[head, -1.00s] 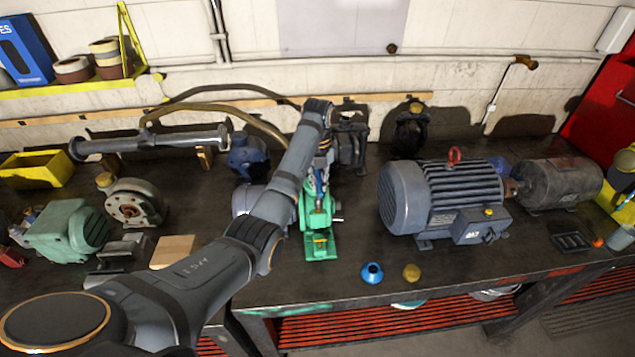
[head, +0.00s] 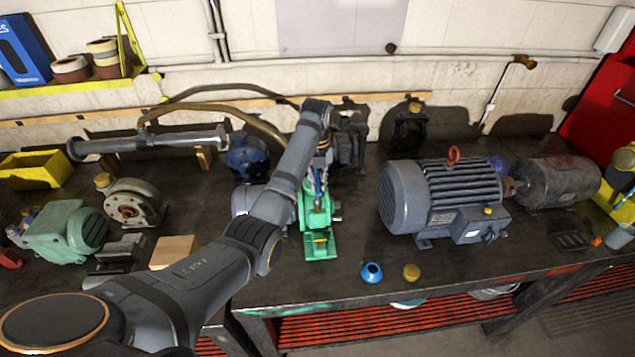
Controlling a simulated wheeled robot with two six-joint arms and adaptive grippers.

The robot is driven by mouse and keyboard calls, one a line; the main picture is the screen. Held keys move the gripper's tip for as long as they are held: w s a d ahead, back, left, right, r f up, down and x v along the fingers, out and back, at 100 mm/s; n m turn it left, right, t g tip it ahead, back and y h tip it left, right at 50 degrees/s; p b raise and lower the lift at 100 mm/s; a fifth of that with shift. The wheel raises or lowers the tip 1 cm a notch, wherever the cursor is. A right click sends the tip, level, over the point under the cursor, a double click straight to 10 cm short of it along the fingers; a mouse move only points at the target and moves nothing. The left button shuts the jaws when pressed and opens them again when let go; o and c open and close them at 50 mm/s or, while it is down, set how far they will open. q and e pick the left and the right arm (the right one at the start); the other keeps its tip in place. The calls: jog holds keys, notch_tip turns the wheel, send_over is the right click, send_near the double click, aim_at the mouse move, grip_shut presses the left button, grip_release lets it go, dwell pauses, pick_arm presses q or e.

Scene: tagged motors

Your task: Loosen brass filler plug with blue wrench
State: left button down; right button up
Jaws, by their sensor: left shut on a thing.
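My left arm reaches in from the left. Its gripper (head: 319,181) points down over a green machine (head: 320,243) in the middle of the bench. The gripper is shut on a narrow blue thing (head: 317,179), which looks like the blue wrench; only a sliver of it shows between the fingers. The fingers and wrist hide the top of the green machine. I cannot make out a brass filler plug under them, or whether the wrench touches one. My right gripper is not in view.
A large grey motor (head: 405,203) stands right of the green machine. A blue funnel-like piece (head: 371,273) and a brass-coloured cap (head: 411,272) lie near the front edge. Dark equipment (head: 350,143) stands close behind my gripper. The bench between cap and motor is bare.

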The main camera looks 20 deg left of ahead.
pick_arm(q)
jog(key=shift+f, duration=0.15)
jog(key=shift+f, duration=1.05)
